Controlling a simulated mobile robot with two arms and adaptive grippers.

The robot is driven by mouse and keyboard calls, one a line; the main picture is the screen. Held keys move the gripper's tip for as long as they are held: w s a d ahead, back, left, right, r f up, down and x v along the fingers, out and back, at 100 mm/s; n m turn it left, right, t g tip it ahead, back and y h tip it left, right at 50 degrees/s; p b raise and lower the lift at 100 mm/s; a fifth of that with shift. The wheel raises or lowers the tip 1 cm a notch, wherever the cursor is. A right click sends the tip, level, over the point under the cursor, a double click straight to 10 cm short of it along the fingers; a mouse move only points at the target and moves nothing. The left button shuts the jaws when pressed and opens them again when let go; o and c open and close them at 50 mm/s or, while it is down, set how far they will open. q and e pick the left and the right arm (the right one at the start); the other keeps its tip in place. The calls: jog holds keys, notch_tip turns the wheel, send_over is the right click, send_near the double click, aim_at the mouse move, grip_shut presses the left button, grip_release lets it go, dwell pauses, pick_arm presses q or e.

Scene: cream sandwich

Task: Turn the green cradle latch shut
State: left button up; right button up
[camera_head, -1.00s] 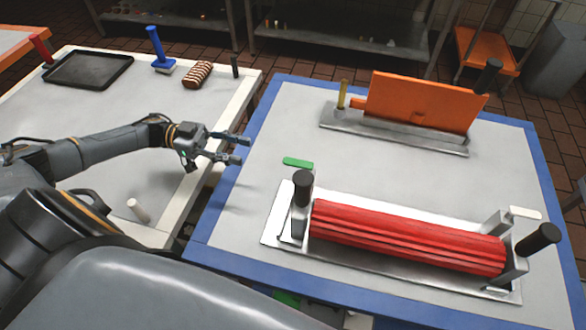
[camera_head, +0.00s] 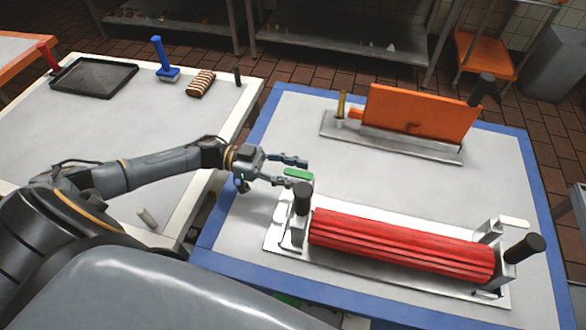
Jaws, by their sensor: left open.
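The green latch (camera_head: 299,174) is a small flat bar at the left end of the metal cradle (camera_head: 275,236), just behind a black knob (camera_head: 302,197). A ribbed red roller (camera_head: 400,246) lies in the cradle. My left gripper (camera_head: 301,171) reaches in from the left with its fingers apart and nothing held. Its fingertips are at the green latch in the picture, one finger behind it and one in front. I cannot tell whether they touch it. My right gripper is not in view.
A white latch (camera_head: 513,222) and another black knob (camera_head: 523,248) are at the cradle's right end. An orange panel (camera_head: 420,116) stands in a metal base behind. The left table holds a black tray (camera_head: 95,77), a blue tool (camera_head: 166,68) and a striped roll (camera_head: 201,83).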

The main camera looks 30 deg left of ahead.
aim_at(305, 178)
pick_arm(q)
grip_shut()
jog(key=shift+s+r+p, duration=0.1)
jog(key=shift+p, duration=0.4)
jog(key=n+t+y+p, duration=0.3)
jog(key=p, duration=0.1)
jog(key=s+d+n+t+y+p, duration=0.1)
jog(key=n+t+y+p, duration=0.2)
jog(key=t+p, duration=0.1)
jog(key=s+n+t+y+p, duration=0.1)
jog(key=n+t+y+p, duration=0.2)
jog(key=t+p, duration=0.1)
jog(key=shift+s+d+n, duration=0.1)
jog(key=shift+d+n, duration=0.2)
jog(key=shift+d, duration=0.1)
jog(key=shift+s+d+n+t+y+p, duration=0.15)
jog(key=shift+n+t+y+p, duration=0.3)
jog(key=shift+y, duration=0.4)
jog(key=shift+w+d+n+t+y+p, duration=0.1)
jog(key=shift+d+n+t+y+p, duration=0.1)
jog(key=shift+n+t+y, duration=0.4)
jog(key=shift+y, duration=0.45)
